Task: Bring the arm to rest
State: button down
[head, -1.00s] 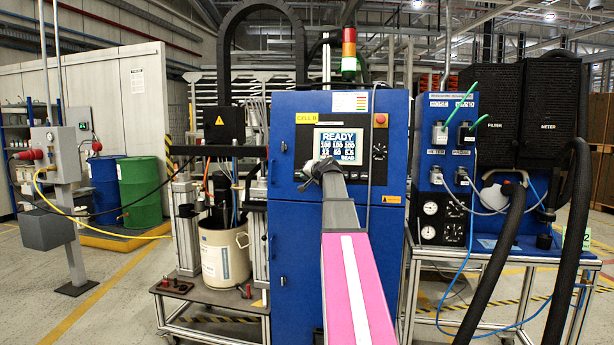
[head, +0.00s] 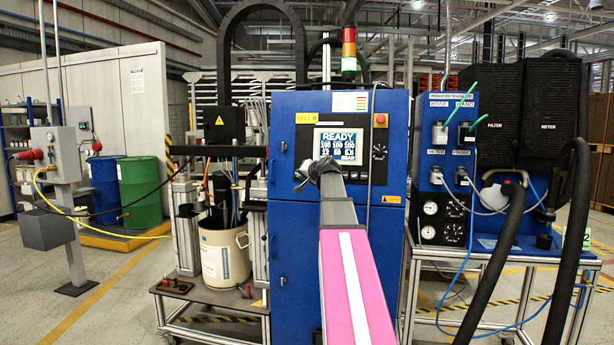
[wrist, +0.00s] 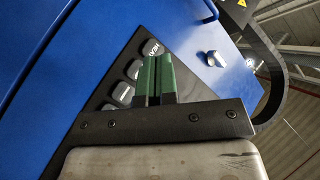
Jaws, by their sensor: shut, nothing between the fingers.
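My gripper (head: 314,173) is in front of the blue cabinet (head: 295,240), just below and left of the lit screen (head: 341,144), which reads READY. In the wrist view, the green fingers of my gripper (wrist: 155,80) are together with nothing between them. They overlap a dark panel with several grey buttons (wrist: 122,92) on the blue cabinet front. I cannot tell whether the fingertips touch the panel. My arm reaches forward from the bottom of the head view and hides part of the cabinet.
A cream drum (head: 224,255) stands under the pump frame on the left cart. A blue connector box (head: 452,140) and black hoses (head: 500,250) are to the right. Blue (head: 105,183) and green (head: 139,191) barrels stand far left. Open floor lies at front left.

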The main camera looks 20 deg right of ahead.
jog(key=shift+f, duration=0.1)
dwell(0.3)
jog(key=s+a+f+n+g, duration=0.1)
jog(key=s+a+f+g, duration=0.3)
jog(key=f, duration=0.7)
jog(key=s+a+f+n+g, duration=0.1)
jog(key=s+a+f, duration=0.2)
jog(key=a+f, duration=0.55)
jog(key=s+a+f+n+g, duration=0.1)
jog(key=s+a+f+g, duration=0.15)
jog(key=f, duration=1.05)
jog(key=s+a+f+n+g+h, duration=0.1)
jog(key=s+a+f+g, duration=0.2)
jog(key=s+f, duration=0.7)
jog(key=s+a+f+n+g+h, duration=0.2)
jog(key=s+a+f+g, duration=0.2)
jog(key=s+f, duration=0.7)
jog(key=shift+s+a, duration=0.25)
jog(key=shift+s, duration=0.45)
